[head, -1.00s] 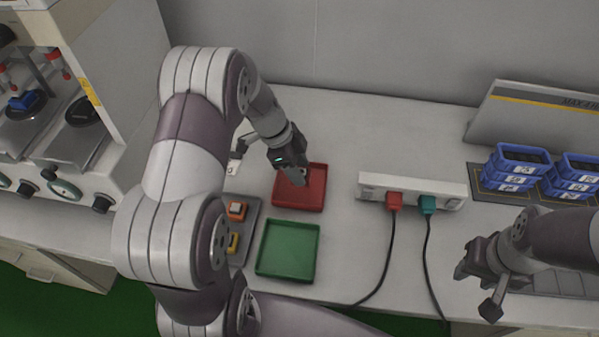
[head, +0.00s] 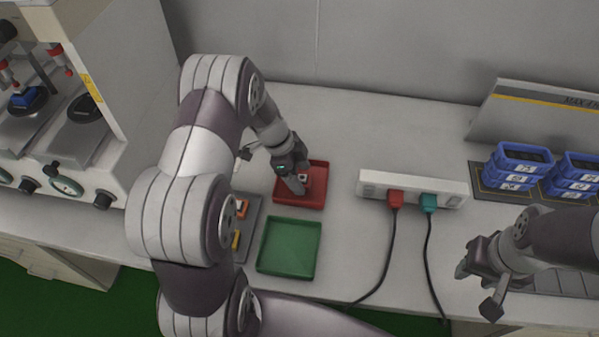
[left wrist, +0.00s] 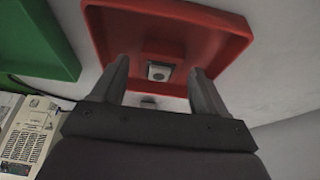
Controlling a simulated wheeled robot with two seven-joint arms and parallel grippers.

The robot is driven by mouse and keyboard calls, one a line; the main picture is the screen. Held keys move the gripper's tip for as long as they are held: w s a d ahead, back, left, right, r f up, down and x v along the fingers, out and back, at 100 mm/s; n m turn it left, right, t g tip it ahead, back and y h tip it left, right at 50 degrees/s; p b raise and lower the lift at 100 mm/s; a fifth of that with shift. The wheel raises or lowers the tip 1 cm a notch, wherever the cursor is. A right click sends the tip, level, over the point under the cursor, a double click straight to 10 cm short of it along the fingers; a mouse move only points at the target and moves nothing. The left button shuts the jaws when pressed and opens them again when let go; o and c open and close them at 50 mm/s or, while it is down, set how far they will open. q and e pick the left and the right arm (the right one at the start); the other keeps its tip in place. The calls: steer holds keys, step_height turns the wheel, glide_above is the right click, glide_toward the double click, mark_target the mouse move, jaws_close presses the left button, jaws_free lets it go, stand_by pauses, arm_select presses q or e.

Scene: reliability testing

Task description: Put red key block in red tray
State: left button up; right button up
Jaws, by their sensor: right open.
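The red tray (head: 313,198) lies on the bench, and it also fills the top of the left wrist view (left wrist: 108,28). The red key block (left wrist: 160,70), with a pale square face, appears to lie in the tray; its red body blends with the tray floor. My left gripper (head: 298,188) is over the tray in the head view. In the left wrist view my left gripper (left wrist: 160,85) is open, its fingers apart on either side of the block with gaps showing. My right gripper (head: 478,282) is open and empty at the right.
A green tray (head: 288,249) lies in front of the red tray. A grey holder (head: 252,215) with orange and yellow blocks is partly hidden by my left arm. A white power strip (head: 412,187) with red and teal plugs stands to the right. Blue bins (head: 515,165) are further right.

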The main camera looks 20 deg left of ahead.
arm_select(q)
steer(key=shift+r, duration=0.25)
steer(key=v, duration=1.2)
steer(key=s+d+n+y, duration=0.4)
steer(key=s+d+n, duration=0.4)
steer(key=s+n, duration=0.6)
steer(key=shift+d+r+n, duration=0.2)
steer(key=shift+r+n, duration=0.15)
steer(key=shift+n, duration=0.05)
step_height(320, 180, up, 5)
steer(key=p, duration=0.5)
steer(key=shift+s+r+p, duration=0.1)
steer(key=shift+s+p, duration=0.1)
steer(key=shift+p, duration=0.1)
